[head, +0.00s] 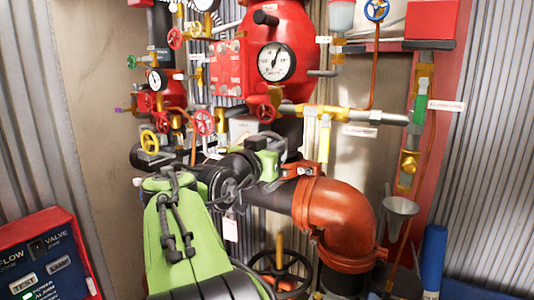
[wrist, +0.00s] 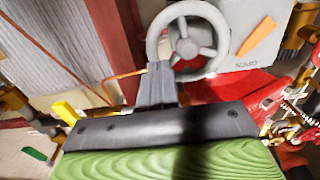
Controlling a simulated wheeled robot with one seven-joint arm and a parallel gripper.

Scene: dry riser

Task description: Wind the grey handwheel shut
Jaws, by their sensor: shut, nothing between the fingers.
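The grey handwheel (wrist: 188,46) shows in the wrist view at the top, a pale grey ring with spokes and a round hub. My gripper (wrist: 158,72) is shut and empty, its dark fingers pointing up the picture towards the wheel. The fingertips overlap the lower left of the rim in the picture; I cannot tell whether they touch it. In the head view my green and black arm reaches into the pipework. The grey wheel and my fingertips cannot be made out there.
A pale plate (wrist: 255,38) marked OPEN with an orange arrow sits beside the wheel. Red and yellow small handwheels, a gauge (head: 276,62) and an orange pipe elbow (head: 335,215) crowd around my arm. A red control box (head: 45,258) stands at lower left.

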